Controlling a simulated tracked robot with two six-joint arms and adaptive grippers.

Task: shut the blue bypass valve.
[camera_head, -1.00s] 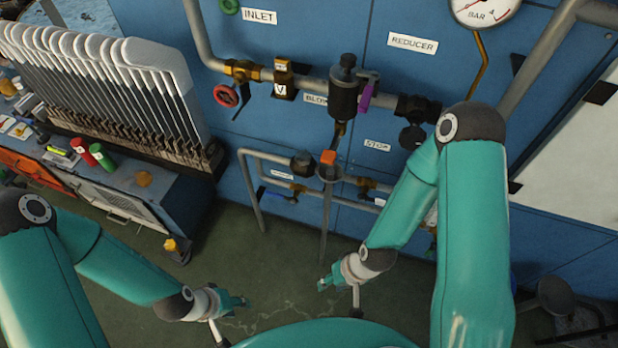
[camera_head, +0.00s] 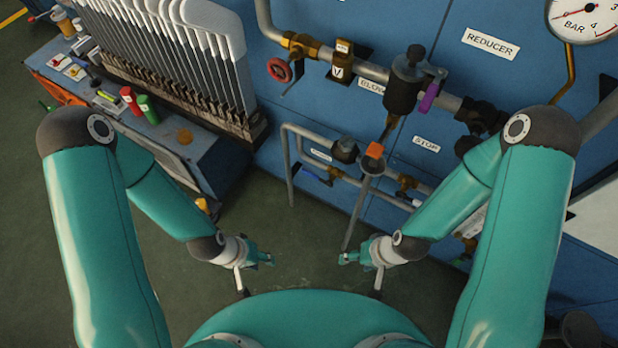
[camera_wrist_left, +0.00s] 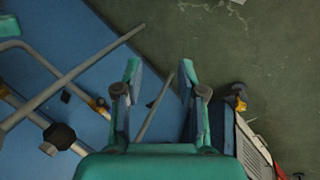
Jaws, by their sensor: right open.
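The blue lever (camera_head: 317,176) of a small valve is on the lower thin pipework of the blue wall, left of the orange-topped fitting (camera_head: 374,151). It appears to lie roughly along its pipe; a small white label (camera_head: 321,155) above it is too small to read. My left gripper (camera_head: 264,258) is in front of and below the lever, apart from it. In the left wrist view, its two fingers (camera_wrist_left: 160,82) are spread with nothing between them. My right gripper (camera_head: 348,257) is open and empty, low to the right of the left one. The lever is not clear in the left wrist view.
Green floor (camera_head: 300,275) is clear between my arms.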

